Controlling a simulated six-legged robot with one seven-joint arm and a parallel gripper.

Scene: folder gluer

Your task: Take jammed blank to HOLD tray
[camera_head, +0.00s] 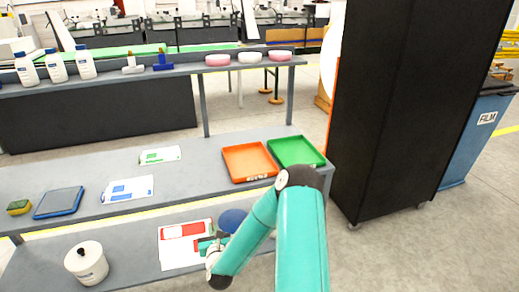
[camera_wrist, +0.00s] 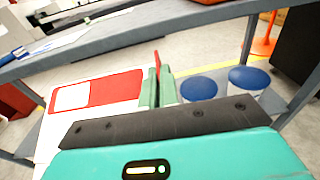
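A red and white carton blank (camera_head: 184,243) lies on the lower shelf, left of my gripper (camera_head: 214,246). In the wrist view the blank (camera_wrist: 98,92) lies left of my gripper (camera_wrist: 158,90). A thin red strip stands upright between the two green fingers, which are close together on it; it looks like a raised flap of this blank. The join is partly hidden by the fingers. An orange tray (camera_head: 228,165) and a green tray (camera_head: 318,153) sit side by side on the middle shelf. Both look empty. Their front labels are too small to read surely.
A blue round item (camera_head: 232,220) is just behind my gripper. A green and white blank (camera_head: 160,155), a blue and white blank (camera_head: 127,189), a blue pad (camera_head: 58,202) and a white canister (camera_head: 87,263) stand leftward. A dark cabinet (camera_head: 405,110) rises at the right.

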